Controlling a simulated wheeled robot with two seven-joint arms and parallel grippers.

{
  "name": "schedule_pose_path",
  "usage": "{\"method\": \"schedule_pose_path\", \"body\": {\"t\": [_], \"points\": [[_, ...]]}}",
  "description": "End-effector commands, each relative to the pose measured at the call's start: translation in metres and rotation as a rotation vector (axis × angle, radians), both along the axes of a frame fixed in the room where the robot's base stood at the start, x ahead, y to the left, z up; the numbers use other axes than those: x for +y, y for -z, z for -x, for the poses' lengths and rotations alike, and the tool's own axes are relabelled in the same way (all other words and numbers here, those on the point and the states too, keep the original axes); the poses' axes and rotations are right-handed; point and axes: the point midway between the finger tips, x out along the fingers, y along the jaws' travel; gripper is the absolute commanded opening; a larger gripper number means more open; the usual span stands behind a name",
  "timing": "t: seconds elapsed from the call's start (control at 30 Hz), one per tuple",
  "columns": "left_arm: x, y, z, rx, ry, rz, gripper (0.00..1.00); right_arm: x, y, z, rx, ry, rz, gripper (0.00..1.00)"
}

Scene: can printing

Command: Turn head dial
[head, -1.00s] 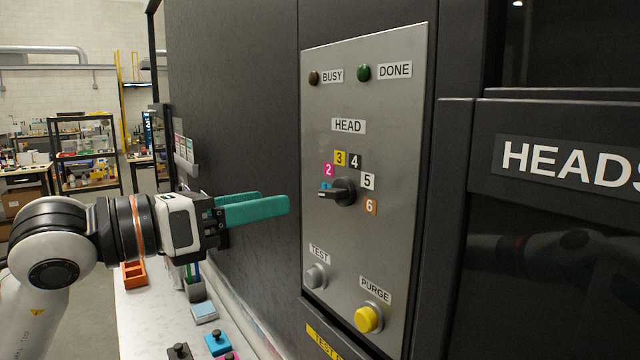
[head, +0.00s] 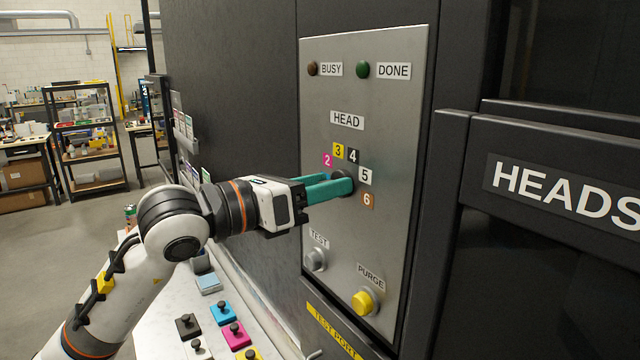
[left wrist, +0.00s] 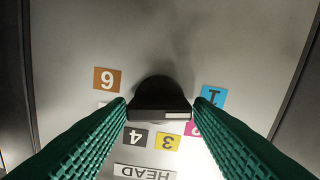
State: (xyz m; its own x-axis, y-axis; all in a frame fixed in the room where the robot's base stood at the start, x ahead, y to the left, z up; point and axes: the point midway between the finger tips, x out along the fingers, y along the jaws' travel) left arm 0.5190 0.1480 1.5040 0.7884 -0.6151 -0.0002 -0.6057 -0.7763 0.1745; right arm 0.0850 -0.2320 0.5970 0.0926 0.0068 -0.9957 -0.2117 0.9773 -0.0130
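The head dial (left wrist: 160,88) is a black round knob with a bar handle on the grey control panel (head: 385,225). In the left wrist view the handle lies level, its white mark at the right end, toward the blue 1 label (left wrist: 213,95). My left gripper (head: 338,183) has its two green fingers apart, one by each end of the handle. I cannot tell if they touch it. In the head view the fingers hide most of the dial and the 1 label. My right gripper is not in view.
Below the dial are the grey TEST button (head: 315,260) and the yellow PURGE button (head: 364,302). The BUSY lamp (head: 313,69) and DONE lamp (head: 363,69) are above. The HEADS door (head: 540,240) stands out at right. Coloured knobbed blocks sit on the table below.

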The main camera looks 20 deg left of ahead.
Motion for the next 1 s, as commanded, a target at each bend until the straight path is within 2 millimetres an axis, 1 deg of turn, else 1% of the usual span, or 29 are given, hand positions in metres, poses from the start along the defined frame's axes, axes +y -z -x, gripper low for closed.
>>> {"method": "schedule_pose_path", "body": {"t": [0.03, 0.17, 0.2, 0.37, 0.57, 0.77, 1.0], "points": [[0.0, 0.0, 0.0, 0.0, 0.0, 0.0, 0.39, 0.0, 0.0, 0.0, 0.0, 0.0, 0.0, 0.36], [0.0, 0.0, 0.0, 0.0, 0.0, 0.0, 0.17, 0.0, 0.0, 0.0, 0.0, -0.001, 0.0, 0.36], [0.0, 0.0, 0.0, 0.0, -0.001, 0.0, 0.15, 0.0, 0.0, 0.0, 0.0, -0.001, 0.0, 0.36], [0.0, 0.001, 0.0, -0.005, -0.001, -0.007, 0.15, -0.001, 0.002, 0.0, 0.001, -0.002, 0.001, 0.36], [0.0, 0.002, 0.001, -0.044, -0.001, -0.055, 0.15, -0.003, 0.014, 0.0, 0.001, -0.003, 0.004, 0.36], [0.0, 0.004, 0.001, -0.128, -0.002, -0.158, 0.15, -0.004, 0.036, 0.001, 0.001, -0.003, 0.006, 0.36], [-0.001, 0.004, 0.002, -0.266, -0.002, -0.333, 0.15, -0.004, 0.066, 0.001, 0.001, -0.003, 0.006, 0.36]]}}
